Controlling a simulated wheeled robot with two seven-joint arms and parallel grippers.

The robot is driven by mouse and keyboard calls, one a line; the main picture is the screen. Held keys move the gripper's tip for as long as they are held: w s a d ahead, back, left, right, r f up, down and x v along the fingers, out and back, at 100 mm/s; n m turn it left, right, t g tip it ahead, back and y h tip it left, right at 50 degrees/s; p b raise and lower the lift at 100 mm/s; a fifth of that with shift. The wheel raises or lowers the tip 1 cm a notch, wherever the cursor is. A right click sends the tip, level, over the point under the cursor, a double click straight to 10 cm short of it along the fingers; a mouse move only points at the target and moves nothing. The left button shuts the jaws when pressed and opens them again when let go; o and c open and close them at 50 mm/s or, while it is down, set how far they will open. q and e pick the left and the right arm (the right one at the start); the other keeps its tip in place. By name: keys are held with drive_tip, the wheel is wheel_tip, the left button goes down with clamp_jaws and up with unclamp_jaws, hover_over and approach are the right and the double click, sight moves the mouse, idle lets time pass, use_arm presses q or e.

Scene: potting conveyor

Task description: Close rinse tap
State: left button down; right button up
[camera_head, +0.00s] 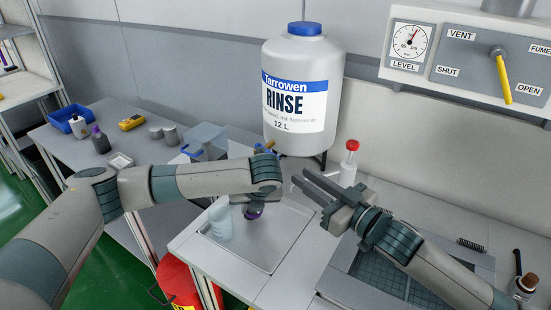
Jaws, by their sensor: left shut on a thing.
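The rinse tank (295,105) is a white drum with a blue cap and a "RINSE" label, standing on a dark stand. A small yellow and blue piece (266,147) shows at its lower left, just above my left wrist; it may be the tap, and its position cannot be read. My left gripper (251,207) points down over the pale tray, below that piece. It is shut on a small purple-ended thing (252,214), mostly hidden by the gripper. My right gripper (300,176) is empty, its two dark fingers apart, pointing up-left in front of the tank.
A pale translucent bottle (220,220) stands in the shallow tray (270,255). A red-capped bottle (349,164) stands right of the tank. A panel (487,60) with a yellow lever is at upper right. A red container (177,283) stands below the bench.

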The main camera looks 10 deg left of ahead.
sight(279, 160)
drive_tip(key=x, duration=1.1)
drive_tip(key=shift+w+a, duration=0.25)
clamp_jaws()
